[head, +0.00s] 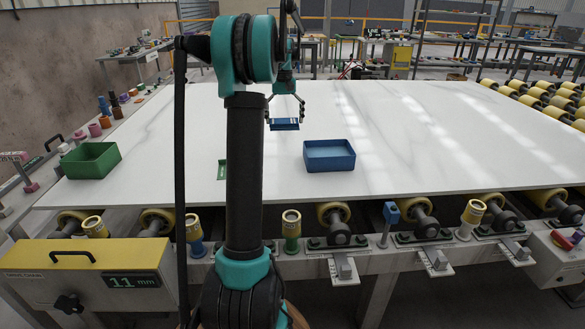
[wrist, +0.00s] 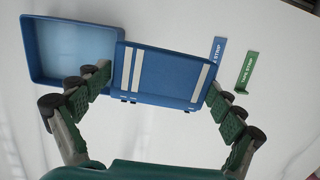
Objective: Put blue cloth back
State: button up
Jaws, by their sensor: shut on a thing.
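In the wrist view my gripper (wrist: 160,88) has one finger at each side of the blue cloth (wrist: 160,72). A blue tray (head: 330,156) stands on the slab, nearer and to the right of the cloth in the head view. The tray (wrist: 72,50) looks empty in the wrist view, and the cloth overlaps its edge there.
A green tray (head: 91,160) stands at the slab's left edge. My arm hides part of the slab. The slab's right side is clear. Rollers (head: 336,215) line the front edge.

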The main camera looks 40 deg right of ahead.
aim_at(285, 170)
notch_tip(285, 170, down, 19)
jog(key=shift+r, duration=0.1)
dwell(0.4)
jog(key=o, duration=0.6)
jog(key=shift+f, duration=0.2)
jog(key=shift+o, duration=0.8)
jog(key=shift+r, duration=0.1)
notch_tip(285, 170, up, 12)
jog(key=w, duration=0.1)
jog(key=shift+w+d, duration=0.15)
jog(key=shift+d, duration=0.2)
